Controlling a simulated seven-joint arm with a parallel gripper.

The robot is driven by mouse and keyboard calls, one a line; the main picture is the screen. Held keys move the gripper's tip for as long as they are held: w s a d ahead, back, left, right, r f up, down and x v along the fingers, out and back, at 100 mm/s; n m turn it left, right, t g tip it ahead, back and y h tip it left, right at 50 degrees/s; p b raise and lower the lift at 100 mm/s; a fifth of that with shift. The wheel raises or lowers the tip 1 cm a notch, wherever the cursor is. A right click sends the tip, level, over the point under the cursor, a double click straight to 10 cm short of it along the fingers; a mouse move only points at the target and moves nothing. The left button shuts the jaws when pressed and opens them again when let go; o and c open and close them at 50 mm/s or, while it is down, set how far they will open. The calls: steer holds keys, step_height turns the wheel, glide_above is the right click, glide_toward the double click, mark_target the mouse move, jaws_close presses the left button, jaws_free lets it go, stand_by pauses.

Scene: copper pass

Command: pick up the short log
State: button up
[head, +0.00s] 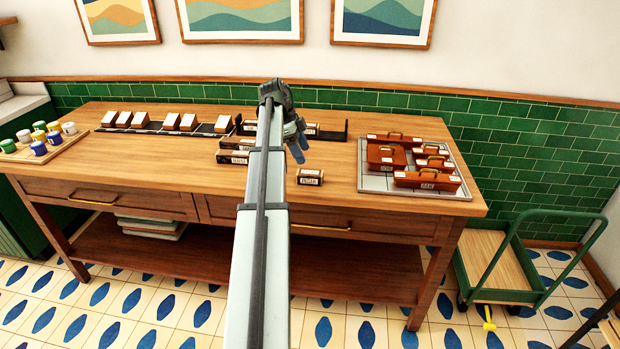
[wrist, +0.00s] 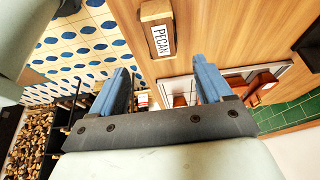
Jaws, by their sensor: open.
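Several dark wood pieces with pale end labels, which look like the logs, lie on the wooden table. One (head: 310,177) lies alone near the front edge, right of my arm. Another (head: 232,157) lies left of my arm, and more are behind it, partly hidden by the arm. I cannot tell which is the short log. My gripper (head: 299,146) is open and empty above the table; both blue fingers (wrist: 161,65) stand wide apart in the wrist view.
A dark rack (head: 160,127) with pale blocks runs along the back left. A board (head: 15,158) with cups is at far left. A green cart (head: 500,295) stands on the floor.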

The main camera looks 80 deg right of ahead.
mark_target(309, 172)
steer(key=x, duration=0.4)
steer(key=shift+f, duration=0.2)
steer(key=shift+w+d+x, duration=0.1)
steer(key=shift+w+x, duration=0.05)
steer(key=shift+x, duration=1.15)
steer(key=shift+w+d+x, duration=0.1)
steer(key=shift+w+x, duration=0.1)
steer(key=shift+x, duration=1.05)
steer(key=shift+f, duration=0.4)
steer(key=c, duration=1.1)
